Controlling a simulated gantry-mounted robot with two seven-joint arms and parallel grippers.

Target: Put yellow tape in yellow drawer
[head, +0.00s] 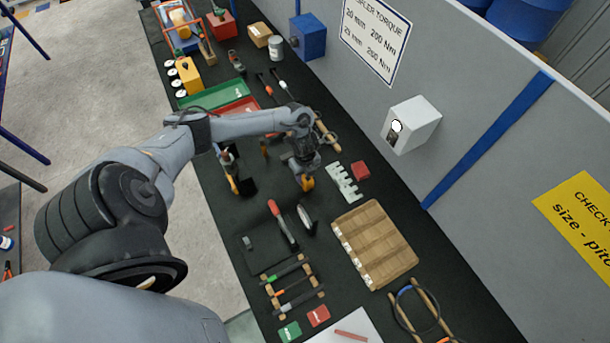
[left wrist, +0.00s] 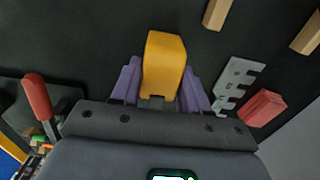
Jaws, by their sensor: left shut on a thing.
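My left gripper (head: 305,178) hangs over the middle of the dark bench and is shut on a yellow thing, which I take for the yellow tape. In the left wrist view the yellow tape (left wrist: 164,65) is a rounded block between the purple fingers of the left gripper (left wrist: 163,88). I cannot make out a yellow drawer for certain. A yellow box-like thing (head: 189,75) stands at the far left of the bench beside white discs. My right gripper is not in view.
A green tray (head: 208,96) lies beyond the arm. A notched grey plate (head: 341,182), a red block (head: 361,171) and a wooden tray (head: 372,238) lie right of the gripper. A red-handled tool (head: 281,221) lies nearer. A grey wall panel bounds the right side.

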